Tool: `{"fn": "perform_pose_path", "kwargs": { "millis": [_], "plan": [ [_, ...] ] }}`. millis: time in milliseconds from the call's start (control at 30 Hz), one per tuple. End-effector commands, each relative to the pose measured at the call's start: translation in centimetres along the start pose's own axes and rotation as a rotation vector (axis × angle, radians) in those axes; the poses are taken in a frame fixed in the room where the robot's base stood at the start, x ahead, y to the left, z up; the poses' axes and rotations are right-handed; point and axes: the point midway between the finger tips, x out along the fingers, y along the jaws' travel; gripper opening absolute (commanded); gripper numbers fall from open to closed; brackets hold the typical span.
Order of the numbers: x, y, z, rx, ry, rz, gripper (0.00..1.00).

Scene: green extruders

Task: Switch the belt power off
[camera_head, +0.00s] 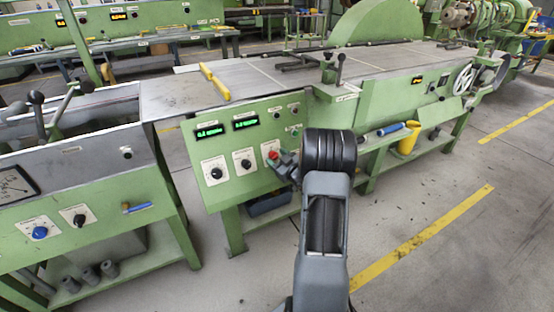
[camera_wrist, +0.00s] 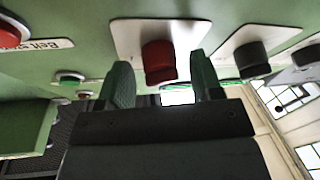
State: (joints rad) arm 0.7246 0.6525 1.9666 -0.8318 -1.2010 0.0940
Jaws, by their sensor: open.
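A green control panel (camera_head: 225,190) stands in the middle of the head view, with two lit green displays. A red knob (camera_head: 273,155) sits at its right side, close to my gripper (camera_head: 284,164). In the wrist view the red knob (camera_wrist: 159,62) stands out from a white plate (camera_wrist: 130,38). My gripper (camera_wrist: 163,84) is open, its two dark green fingers to the left and right of the knob. They look near it; contact cannot be told. The plate's lettering is not readable. A red button (camera_wrist: 12,32) beside a partly visible "Belt s" label (camera_wrist: 45,44) is at upper left.
Black knobs (camera_wrist: 252,58) sit close to the right of the red knob in the wrist view. A green button (camera_wrist: 70,77) is at left. A yellow bucket (camera_head: 408,138) stands under the bench at right. Open floor (camera_head: 430,200) lies at right.

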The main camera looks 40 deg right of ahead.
Motion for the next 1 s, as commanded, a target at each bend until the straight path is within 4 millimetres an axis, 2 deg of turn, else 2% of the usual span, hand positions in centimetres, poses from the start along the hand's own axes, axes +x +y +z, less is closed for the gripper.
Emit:
{"fn": "perform_pose_path", "kwargs": {
  "millis": [300,800,1000],
  "plan": [
    [0.20,-0.01,-0.01,0.000,0.000,0.000,0.60],
    [0.18,0.01,-0.02,-0.001,0.000,0.000,0.13],
    [0.18,0.05,0.01,-0.016,0.000,-0.006,0.13]
  ]
}}
